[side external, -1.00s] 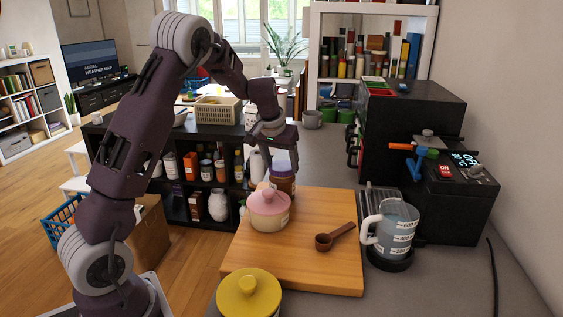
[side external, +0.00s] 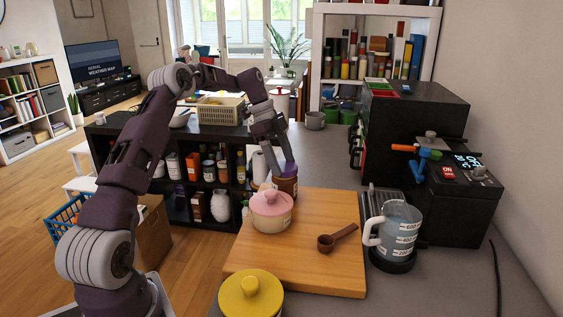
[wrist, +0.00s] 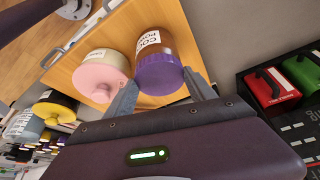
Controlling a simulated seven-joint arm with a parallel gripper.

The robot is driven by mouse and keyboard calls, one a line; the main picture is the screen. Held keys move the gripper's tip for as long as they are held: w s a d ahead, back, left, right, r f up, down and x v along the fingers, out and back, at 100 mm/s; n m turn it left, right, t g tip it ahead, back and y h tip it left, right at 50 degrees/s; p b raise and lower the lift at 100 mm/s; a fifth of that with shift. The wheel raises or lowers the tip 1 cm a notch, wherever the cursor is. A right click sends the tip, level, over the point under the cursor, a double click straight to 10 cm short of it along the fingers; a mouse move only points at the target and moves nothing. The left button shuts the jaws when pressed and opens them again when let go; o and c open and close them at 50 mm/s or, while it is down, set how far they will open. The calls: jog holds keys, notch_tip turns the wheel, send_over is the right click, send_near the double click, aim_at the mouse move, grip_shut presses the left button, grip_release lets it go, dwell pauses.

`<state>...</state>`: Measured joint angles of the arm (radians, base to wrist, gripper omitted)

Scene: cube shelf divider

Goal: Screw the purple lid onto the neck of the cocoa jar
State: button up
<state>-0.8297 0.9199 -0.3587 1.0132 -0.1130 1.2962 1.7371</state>
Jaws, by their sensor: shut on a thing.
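The cocoa jar (side external: 287,186) is brown with a white label and stands at the back edge of the wooden board. The purple lid (side external: 286,171) sits at the top of the jar. In the wrist view the lid (wrist: 160,74) covers the jar's mouth, with the brown jar body (wrist: 152,42) behind it; the neck is hidden. My gripper (side external: 284,164) reaches down at a tilt from behind, its fingers on either side of the lid. It is shut on the lid, as the wrist view (wrist: 161,80) also shows. I cannot tell how far the thread is engaged.
A pink-lidded pot (side external: 271,211) stands close in front of the jar. A brown scoop (side external: 337,238) lies on the wooden board (side external: 300,270). A measuring jug (side external: 397,232) and a black machine (side external: 420,130) are on the right. A yellow-lidded pot (side external: 250,295) is in front.

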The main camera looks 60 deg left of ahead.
jog(key=shift+f+m+g, duration=0.1)
jog(key=shift+m+g, duration=0.2)
jog(key=shift+m, duration=0.4)
jog(key=o, duration=1.4)
jog(key=shift+v, duration=3.1)
